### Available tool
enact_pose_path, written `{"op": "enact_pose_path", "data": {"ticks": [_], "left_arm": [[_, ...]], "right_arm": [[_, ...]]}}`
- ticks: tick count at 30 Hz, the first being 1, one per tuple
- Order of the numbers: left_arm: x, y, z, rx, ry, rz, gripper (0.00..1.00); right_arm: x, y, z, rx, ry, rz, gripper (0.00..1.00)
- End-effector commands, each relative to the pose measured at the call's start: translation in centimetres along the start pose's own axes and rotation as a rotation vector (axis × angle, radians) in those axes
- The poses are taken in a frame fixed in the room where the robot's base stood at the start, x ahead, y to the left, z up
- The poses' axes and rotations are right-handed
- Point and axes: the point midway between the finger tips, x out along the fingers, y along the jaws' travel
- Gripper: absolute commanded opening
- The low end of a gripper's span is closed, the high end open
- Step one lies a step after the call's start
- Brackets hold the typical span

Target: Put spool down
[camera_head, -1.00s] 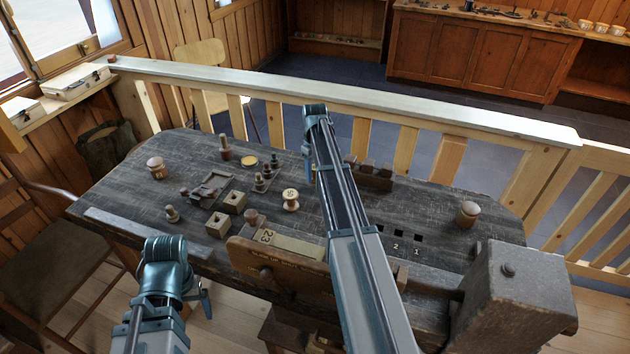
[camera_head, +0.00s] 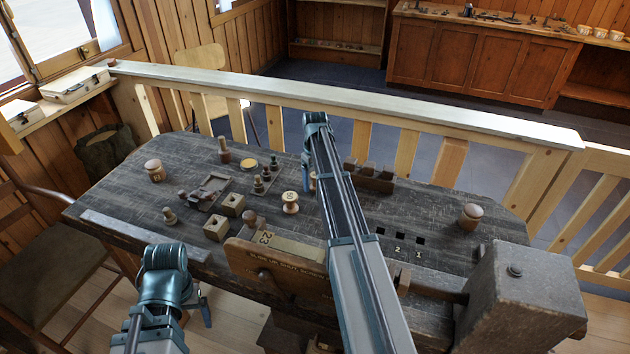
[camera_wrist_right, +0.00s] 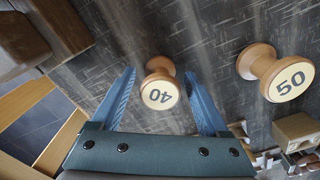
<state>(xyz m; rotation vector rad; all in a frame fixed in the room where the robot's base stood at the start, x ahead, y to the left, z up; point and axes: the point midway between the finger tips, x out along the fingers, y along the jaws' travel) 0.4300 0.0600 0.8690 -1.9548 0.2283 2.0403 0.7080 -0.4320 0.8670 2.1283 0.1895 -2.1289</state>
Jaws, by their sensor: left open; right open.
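A wooden spool with a cream top marked 40 (camera_wrist_right: 159,94) is between the blue fingers of my right gripper (camera_wrist_right: 162,92) in the right wrist view. The fingers are apart, with a gap on each side of the spool. It appears to stand upright on the dark table (camera_head: 350,210). In the head view my right arm mostly hides it. A spool marked 50 (camera_wrist_right: 285,78) stands beside it, clear of the fingers; it also shows in the head view (camera_head: 290,203). My left gripper (camera_head: 203,308) is open and empty in front of the table's near edge.
Another round-topped spool (camera_head: 154,171) stands at the left, and one (camera_head: 470,216) at the right. Wooden blocks with holes (camera_head: 232,205) and small turned pieces are left of the middle. A dark block rack (camera_head: 370,176) stands behind my right arm. A pale railing (camera_head: 350,118) runs along the back.

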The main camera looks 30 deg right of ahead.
Motion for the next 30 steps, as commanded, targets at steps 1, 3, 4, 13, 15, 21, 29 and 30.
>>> {"op": "enact_pose_path", "data": {"ticks": [1, 3, 4, 13, 15, 21, 29, 30], "left_arm": [[0.0, 0.0, 0.0, 0.000, 0.000, 0.000, 0.91], [-0.2, 0.0, 0.0, 0.000, 0.000, 0.000, 0.91], [-0.3, 0.0, 0.0, 0.000, 0.000, 0.000, 0.91], [-2.8, -0.3, 0.2, 0.000, 0.000, 0.000, 0.91], [-3.8, -0.4, 0.2, 0.000, 0.000, 0.000, 0.91], [-6.8, -0.7, 0.4, 0.000, 0.000, 0.000, 0.91], [-10.6, -1.0, 0.6, 0.000, 0.000, 0.000, 0.91], [-11.1, -1.1, 0.7, 0.000, 0.000, 0.000, 0.91]], "right_arm": [[0.0, 0.0, 0.0, 0.000, 0.000, 0.000, 0.78], [-0.2, 0.0, 0.0, 0.000, 0.000, 0.000, 0.78], [-0.3, 0.0, 0.0, 0.000, 0.000, 0.000, 0.78], [-2.8, 0.0, 0.0, 0.000, 0.000, 0.000, 0.78], [-3.8, 0.0, 0.0, 0.000, 0.000, 0.000, 0.78], [-6.8, 0.0, 0.0, 0.000, 0.000, 0.000, 0.78], [-10.7, 0.0, 0.0, 0.000, 0.000, 0.000, 0.78], [-11.2, 0.0, 0.0, 0.000, 0.000, 0.000, 0.78]]}}
